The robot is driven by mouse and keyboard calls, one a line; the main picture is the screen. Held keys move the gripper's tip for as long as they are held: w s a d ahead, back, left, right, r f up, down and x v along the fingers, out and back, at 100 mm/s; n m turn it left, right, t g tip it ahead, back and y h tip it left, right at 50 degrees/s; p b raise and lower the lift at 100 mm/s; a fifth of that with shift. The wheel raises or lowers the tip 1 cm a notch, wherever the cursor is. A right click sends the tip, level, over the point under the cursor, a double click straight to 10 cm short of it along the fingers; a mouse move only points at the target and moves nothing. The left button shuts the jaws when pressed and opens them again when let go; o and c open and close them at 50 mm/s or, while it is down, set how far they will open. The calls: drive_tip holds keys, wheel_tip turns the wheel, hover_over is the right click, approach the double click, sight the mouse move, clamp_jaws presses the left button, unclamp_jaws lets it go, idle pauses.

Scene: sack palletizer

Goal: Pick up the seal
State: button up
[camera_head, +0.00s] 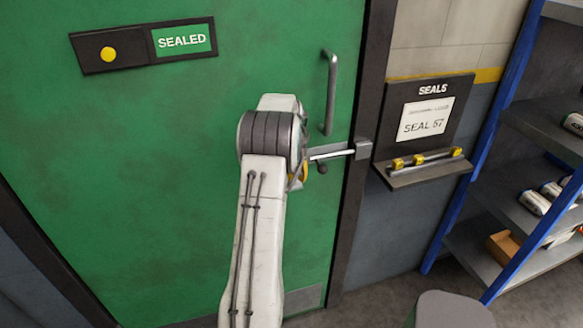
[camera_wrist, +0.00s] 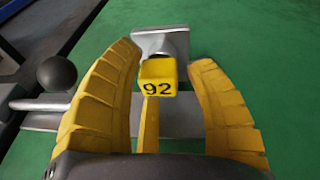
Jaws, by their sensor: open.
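A yellow seal (camera_wrist: 158,78) marked "92" hangs at the metal latch fitting (camera_wrist: 160,42) on the green door in the wrist view, with a yellow strip running down from its block. My gripper (camera_wrist: 166,56) is open, with one yellow finger on each side of the seal and gaps between. In the head view my arm hides this seal and most of my gripper. Other yellow seals (camera_head: 418,160) lie on a small ledge (camera_head: 425,173) under a "SEALS" board, whose paper (camera_head: 425,119) seems to read "SEAL 57".
The green door (camera_head: 140,170) has a vertical handle (camera_head: 330,92), a bolt (camera_head: 330,152) and a "SEALED" sign (camera_head: 183,40). A ball knob (camera_wrist: 57,74) is left of the fingers in the wrist view. A blue-framed rack (camera_head: 508,95) with cans stands at right.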

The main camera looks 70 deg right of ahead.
drive_tip(key=shift+f, duration=0.2)
idle(0.3)
clamp_jaws()
drive_tip(key=shift+r, duration=0.1)
idle(0.4)
